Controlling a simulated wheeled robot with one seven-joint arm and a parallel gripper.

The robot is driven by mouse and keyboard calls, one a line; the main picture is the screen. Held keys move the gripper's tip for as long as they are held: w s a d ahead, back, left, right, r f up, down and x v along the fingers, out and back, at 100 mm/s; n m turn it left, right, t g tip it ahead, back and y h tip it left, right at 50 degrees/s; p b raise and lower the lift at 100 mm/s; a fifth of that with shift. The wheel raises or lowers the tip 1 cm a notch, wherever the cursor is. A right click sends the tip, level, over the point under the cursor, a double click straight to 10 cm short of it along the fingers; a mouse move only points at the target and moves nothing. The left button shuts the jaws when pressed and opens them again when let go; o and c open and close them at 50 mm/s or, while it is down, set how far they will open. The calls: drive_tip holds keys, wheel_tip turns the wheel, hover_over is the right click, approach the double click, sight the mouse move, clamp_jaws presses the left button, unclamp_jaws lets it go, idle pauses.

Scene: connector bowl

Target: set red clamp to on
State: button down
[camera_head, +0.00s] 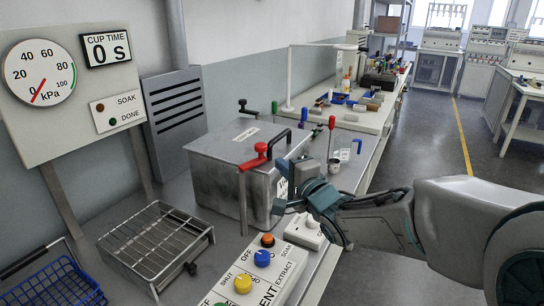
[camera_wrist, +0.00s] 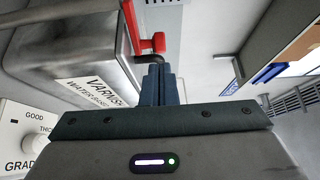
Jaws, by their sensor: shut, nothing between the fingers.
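The red clamp (camera_head: 262,155) sits at the front top edge of the grey metal box (camera_head: 215,165), with a red handle and a black bar reaching right. In the wrist view the red clamp (camera_wrist: 149,44) is just beyond my fingertips, its dark bent end close to them. Whether the tips touch the clamp I cannot tell.
A control panel (camera_head: 286,268) with yellow, blue and orange knobs lies in front of the box. A wire rack (camera_head: 152,243) and blue basket (camera_head: 55,287) are at left. A gauge board (camera_head: 70,75) reads about 0 kPa.

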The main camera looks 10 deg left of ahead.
sight(266, 148)
drive_tip(key=x, duration=0.6)
drive_tip(key=shift+w+a, duration=0.2)
drive_tip(key=shift+w, duration=0.05)
drive_tip(key=shift+w+a+p, duration=0.25)
drive_tip(key=shift+w+p, duration=0.05)
drive_tip(key=shift+w, duration=0.25)
drive_tip(key=shift+w+a+p, duration=0.25)
drive_tip(key=shift+w, duration=0.3)
drive_tip(key=shift+r, duration=0.1)
